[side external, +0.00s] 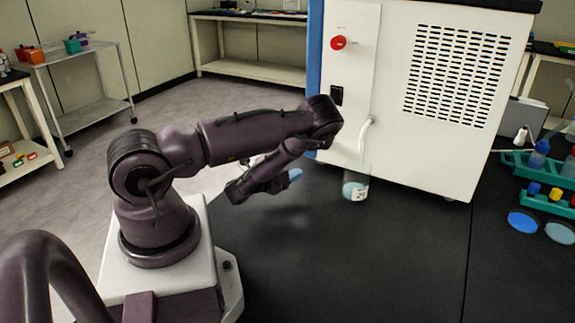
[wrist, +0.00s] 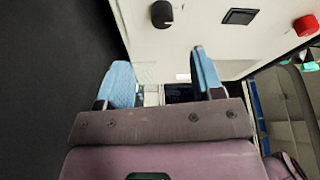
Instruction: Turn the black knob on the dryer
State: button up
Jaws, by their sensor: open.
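The black knob (wrist: 162,14) is a short round knob on the white dryer panel (wrist: 205,40), at the top of the wrist view. In the side view the white dryer (side external: 390,125) stands on the dark bench, and I cannot make out the knob; my arm covers part of the panel below the black switch. My gripper (wrist: 162,75) is open and empty, with its two blue fingertips apart. The knob lies beyond the fingertips in the wrist view, not between them. In the side view my gripper (side external: 290,178) hangs low, left of the dryer front and apart from it.
A black switch (side external: 337,95) and a red button (side external: 339,43) are on the panel. A glass vessel (side external: 356,188) with a white tube stands by the dryer's foot. Green racks (side external: 545,197) and blue discs are at right. The front bench (side external: 360,265) is clear.

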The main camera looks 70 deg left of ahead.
jog(key=shift+s+d+f, duration=0.3)
jog(key=shift+s+f, duration=0.15)
jog(key=shift+s, duration=0.1)
jog(key=shift+s+d+r, duration=0.15)
jog(key=shift+s+r, duration=0.15)
jog(key=shift+r, duration=0.2)
